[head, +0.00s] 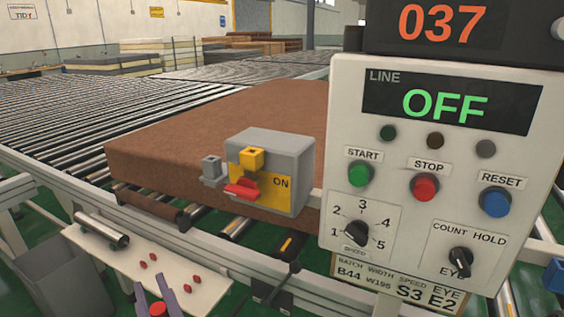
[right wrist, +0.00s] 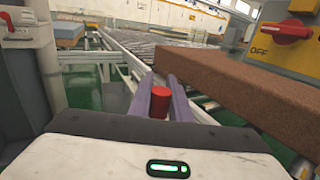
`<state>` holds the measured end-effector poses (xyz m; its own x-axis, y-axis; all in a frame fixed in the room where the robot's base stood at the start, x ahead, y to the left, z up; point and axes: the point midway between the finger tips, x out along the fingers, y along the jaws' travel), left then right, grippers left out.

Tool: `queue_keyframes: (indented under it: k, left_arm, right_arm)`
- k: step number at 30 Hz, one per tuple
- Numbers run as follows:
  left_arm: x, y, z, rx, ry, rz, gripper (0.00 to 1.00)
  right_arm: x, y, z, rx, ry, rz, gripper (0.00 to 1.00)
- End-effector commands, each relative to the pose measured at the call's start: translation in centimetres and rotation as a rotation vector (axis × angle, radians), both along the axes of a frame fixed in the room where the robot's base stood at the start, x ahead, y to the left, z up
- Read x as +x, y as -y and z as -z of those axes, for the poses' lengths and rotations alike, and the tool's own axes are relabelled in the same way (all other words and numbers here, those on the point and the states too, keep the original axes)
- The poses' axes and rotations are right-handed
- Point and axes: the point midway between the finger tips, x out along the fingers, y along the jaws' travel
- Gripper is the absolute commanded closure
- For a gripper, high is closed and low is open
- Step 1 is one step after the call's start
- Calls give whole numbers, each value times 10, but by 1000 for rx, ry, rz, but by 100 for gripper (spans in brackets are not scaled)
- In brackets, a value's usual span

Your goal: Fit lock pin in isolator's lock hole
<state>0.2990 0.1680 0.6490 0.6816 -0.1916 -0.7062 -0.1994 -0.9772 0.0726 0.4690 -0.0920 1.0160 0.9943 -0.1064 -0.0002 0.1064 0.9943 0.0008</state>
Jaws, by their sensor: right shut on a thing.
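The isolator (head: 275,160) is a grey box with a yellow face, a red handle (head: 241,189) and a yellow block (head: 251,159). It stands by the brown mattress. The word ON shows right of the handle. In the right wrist view the isolator (right wrist: 275,55) is at the upper right, with OFF visible. I cannot make out its lock hole. My right gripper (head: 155,290) is shut on a red lock pin (head: 158,309), low in the head view, left of and apart from the isolator. The pin (right wrist: 160,103) shows between the purple-grey fingers. My left gripper is not in view.
Several small red pieces (head: 153,257) lie on a white shelf (head: 190,265) beside a metal cylinder (head: 101,233). The mattress (head: 170,135) lies on the roller conveyor (head: 60,115). A control panel (head: 440,150) reading OFF fills the right side of the head view.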

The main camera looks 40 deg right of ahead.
Motion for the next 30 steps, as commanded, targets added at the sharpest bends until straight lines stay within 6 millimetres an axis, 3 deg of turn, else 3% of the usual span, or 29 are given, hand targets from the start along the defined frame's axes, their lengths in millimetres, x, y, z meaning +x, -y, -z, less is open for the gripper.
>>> queue_keyframes:
  k: [1,6,9,15,18,24,30]
  left_arm:
    - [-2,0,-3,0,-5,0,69]
    - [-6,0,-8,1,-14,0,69]
    - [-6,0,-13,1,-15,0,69]
    - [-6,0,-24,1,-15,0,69]
    - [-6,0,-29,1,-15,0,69]
    - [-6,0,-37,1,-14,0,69]
    - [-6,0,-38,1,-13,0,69]
  right_arm:
    - [14,11,-28,15,12,55,100]
    - [50,62,-107,18,9,289,100]
    - [62,98,-154,18,5,444,100]
    - [65,172,-241,9,0,762,100]
    - [59,204,-272,6,-2,894,100]
    - [46,242,-305,1,-4,1046,100]
    - [42,250,-310,-1,-1,1075,100]
